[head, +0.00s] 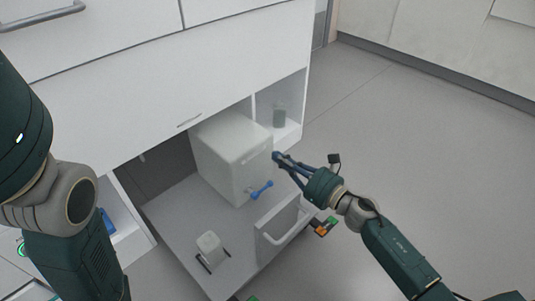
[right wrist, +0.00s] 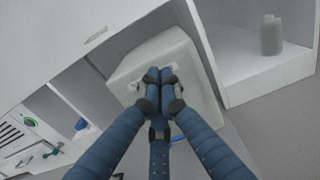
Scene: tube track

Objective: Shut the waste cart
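The waste cart seems to be the pulled-out white unit under the counter, with a flat base (head: 180,205) and an upright front panel (head: 268,218) bearing a grey bar handle (head: 286,230). A white box (head: 225,150) stands on it at the back; it also shows in the right wrist view (right wrist: 190,55). My right gripper (head: 275,156) is at the box's right side, above the front panel; I cannot tell if it touches the box. In the right wrist view its blue fingers (right wrist: 160,72) meet with nothing visible between them. My left arm is at the left; its gripper is out of view.
A blue rod-like piece (head: 262,190) is at the box's front. A small white block (head: 209,245) stands near the base's front. A grey-green bottle (head: 279,115) stands in the right cubby. An orange and green item (head: 324,226) lies right of the panel. The floor at right is clear.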

